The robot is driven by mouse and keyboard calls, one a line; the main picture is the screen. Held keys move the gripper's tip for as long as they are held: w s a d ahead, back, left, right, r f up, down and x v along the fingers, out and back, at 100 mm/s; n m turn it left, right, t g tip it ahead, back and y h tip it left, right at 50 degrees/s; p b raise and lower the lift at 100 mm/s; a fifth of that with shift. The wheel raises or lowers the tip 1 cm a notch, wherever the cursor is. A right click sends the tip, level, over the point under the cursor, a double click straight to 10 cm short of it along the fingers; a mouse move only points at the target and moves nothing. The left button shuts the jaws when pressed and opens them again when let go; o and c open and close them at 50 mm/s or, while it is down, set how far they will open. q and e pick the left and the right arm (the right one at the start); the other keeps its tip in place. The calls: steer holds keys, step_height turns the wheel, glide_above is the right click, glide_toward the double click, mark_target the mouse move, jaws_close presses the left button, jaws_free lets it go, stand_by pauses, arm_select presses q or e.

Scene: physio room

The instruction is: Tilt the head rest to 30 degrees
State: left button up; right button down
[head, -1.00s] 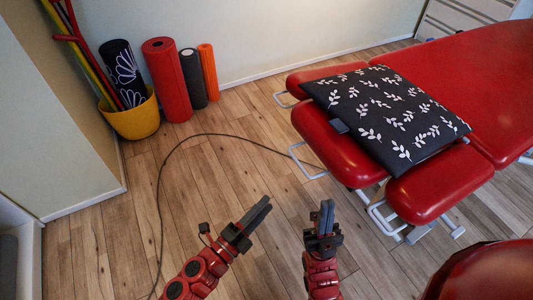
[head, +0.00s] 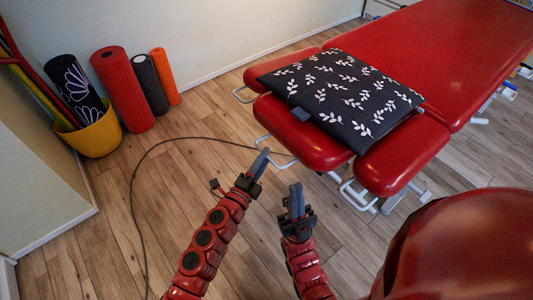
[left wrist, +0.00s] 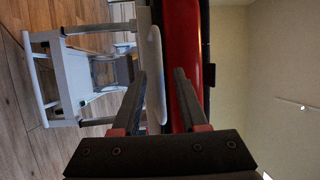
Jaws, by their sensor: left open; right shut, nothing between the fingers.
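The red padded head rest (head: 300,140) forms the near end of the treatment table, with side pads at its near and far corners. A dark cushion with white leaves (head: 345,95) lies across it and hides its middle. A white loop handle (head: 262,140) sticks out from the near-left pad. My left gripper (head: 260,165) is open beside this loop in the head view; whether they touch is unclear. In the left wrist view a white bar (left wrist: 155,50) and red padding (left wrist: 184,35) lie just beyond the open fingers (left wrist: 162,88). My right gripper (head: 296,195) is shut and empty, lower right.
The long red table (head: 440,50) runs back right. White metal legs (head: 360,197) stand under the head end. A black cable (head: 160,145) curves over the wood floor. A yellow bucket (head: 95,137) and rolled mats (head: 122,90) stand by the left wall.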

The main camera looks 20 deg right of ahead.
arm_select(q)
steer(key=shift+x, duration=0.9)
jaws_close()
stand_by(0.9)
